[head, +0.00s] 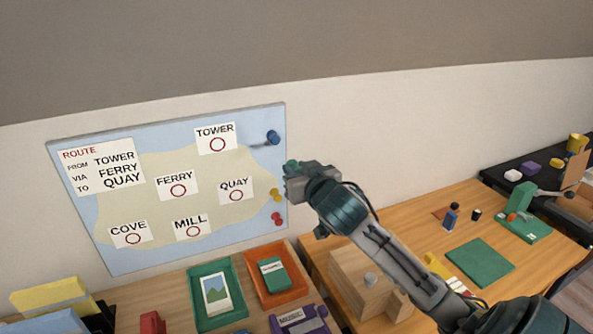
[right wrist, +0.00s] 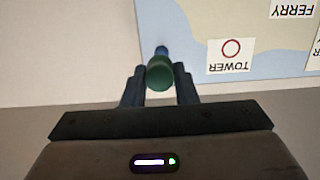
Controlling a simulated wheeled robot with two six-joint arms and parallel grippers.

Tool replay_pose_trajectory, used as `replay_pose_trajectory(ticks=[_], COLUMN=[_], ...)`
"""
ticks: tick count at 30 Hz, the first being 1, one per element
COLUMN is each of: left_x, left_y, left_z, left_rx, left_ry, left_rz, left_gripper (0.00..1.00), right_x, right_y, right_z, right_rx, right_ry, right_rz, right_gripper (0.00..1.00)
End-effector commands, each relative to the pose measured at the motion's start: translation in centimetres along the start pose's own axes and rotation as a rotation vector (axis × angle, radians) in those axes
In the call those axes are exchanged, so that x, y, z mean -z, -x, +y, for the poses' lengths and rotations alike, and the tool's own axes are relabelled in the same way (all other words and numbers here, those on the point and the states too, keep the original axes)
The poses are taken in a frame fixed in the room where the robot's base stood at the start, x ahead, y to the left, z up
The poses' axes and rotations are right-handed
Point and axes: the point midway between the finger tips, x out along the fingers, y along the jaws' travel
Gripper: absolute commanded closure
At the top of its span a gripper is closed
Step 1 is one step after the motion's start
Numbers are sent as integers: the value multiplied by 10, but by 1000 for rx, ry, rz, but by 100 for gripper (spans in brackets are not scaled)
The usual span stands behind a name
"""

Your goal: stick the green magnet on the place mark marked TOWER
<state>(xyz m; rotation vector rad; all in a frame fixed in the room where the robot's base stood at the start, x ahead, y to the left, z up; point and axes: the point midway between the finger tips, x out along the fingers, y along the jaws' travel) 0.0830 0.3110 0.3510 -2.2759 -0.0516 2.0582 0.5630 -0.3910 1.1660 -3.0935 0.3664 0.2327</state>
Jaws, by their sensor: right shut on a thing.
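The map board (head: 120,185) is on the wall, with the TOWER place mark (head: 217,145), a white label with a red circle, near its top. The label also shows, upside down, in the right wrist view (right wrist: 232,50). My right gripper (head: 290,168) is at the board's right edge, right of and a little below TOWER. It is shut on the green magnet (right wrist: 160,76), which shows between the fingers in the right wrist view. In the head view only a bit of green shows at the fingertips. My left gripper is not in view.
FERRY, QUAY, COVE and MILL labels are on the board. Below are a green tray (head: 235,308), an orange tray (head: 295,297) and a wooden box (head: 350,275).

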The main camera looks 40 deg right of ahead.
Motion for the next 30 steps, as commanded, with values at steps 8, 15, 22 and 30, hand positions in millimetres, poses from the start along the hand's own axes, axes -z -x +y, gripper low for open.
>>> replay_pose_trajectory(ticks=[8,15,22,30], left_x=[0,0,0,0], left_y=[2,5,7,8], left_z=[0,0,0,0], left_rx=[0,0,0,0], left_ry=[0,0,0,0], left_rz=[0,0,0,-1], left_gripper=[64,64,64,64], right_x=[-2,-3,-5,-6], right_y=[10,22,33,40], right_z=[0,0,0,0], right_rx=[0,0,0,0], right_ry=[2,2,3,0], right_rz=[-1,-1,0,0], right_gripper=[87,87,87,87])
